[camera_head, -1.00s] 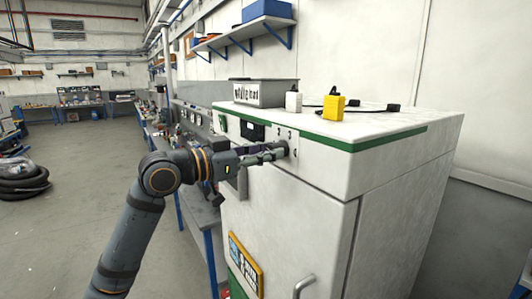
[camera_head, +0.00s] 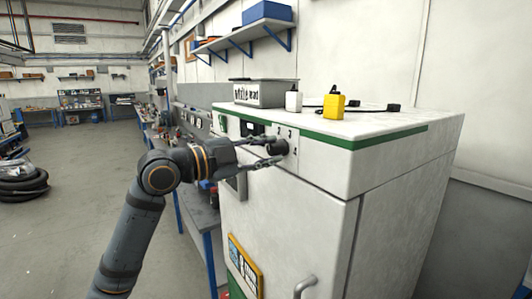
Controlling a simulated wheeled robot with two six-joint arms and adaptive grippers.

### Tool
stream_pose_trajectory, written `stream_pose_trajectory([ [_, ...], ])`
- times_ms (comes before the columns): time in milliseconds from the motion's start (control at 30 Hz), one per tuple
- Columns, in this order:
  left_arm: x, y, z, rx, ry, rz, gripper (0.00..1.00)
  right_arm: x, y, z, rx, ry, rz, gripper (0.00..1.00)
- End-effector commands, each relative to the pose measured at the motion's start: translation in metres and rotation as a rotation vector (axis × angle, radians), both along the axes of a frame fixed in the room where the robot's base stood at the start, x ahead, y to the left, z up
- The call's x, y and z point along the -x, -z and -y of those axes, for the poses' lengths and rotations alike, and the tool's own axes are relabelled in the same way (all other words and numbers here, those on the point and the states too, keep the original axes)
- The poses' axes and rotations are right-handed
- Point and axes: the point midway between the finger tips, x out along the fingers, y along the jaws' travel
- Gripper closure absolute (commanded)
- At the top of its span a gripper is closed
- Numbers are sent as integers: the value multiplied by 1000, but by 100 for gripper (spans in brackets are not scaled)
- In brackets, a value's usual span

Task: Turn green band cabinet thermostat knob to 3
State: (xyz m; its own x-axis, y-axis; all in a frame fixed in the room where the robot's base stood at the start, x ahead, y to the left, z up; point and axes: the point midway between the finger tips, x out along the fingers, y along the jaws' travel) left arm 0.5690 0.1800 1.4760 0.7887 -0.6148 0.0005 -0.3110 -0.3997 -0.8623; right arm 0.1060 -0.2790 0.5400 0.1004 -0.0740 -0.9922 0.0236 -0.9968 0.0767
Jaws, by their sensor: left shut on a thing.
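The white cabinet (camera_head: 285,215) with a green band (camera_head: 345,143) along its top edge stands at the centre right. Its dark round thermostat knob (camera_head: 279,147) is on the upper front panel, with small number marks just above it. The number the knob points to is too small to tell. My left gripper (camera_head: 275,153) reaches in from the left and is shut on the knob, one finger above and one lower down. The fingers partly hide the panel. My right gripper is not in view.
On the cabinet top are a labelled grey box (camera_head: 262,93), a white plug (camera_head: 293,101), a yellow plug (camera_head: 334,105) and a dark cable. A door handle (camera_head: 305,287) sticks out below.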

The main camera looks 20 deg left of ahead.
Motion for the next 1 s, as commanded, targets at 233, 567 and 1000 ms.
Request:
stream_pose_trajectory([
  [233,0,0,0,-182,0,144,100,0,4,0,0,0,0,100],
  [567,0,1,0,-412,0,321,100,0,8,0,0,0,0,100],
  [1000,0,1,0,-594,0,462,100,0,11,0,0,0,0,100],
])
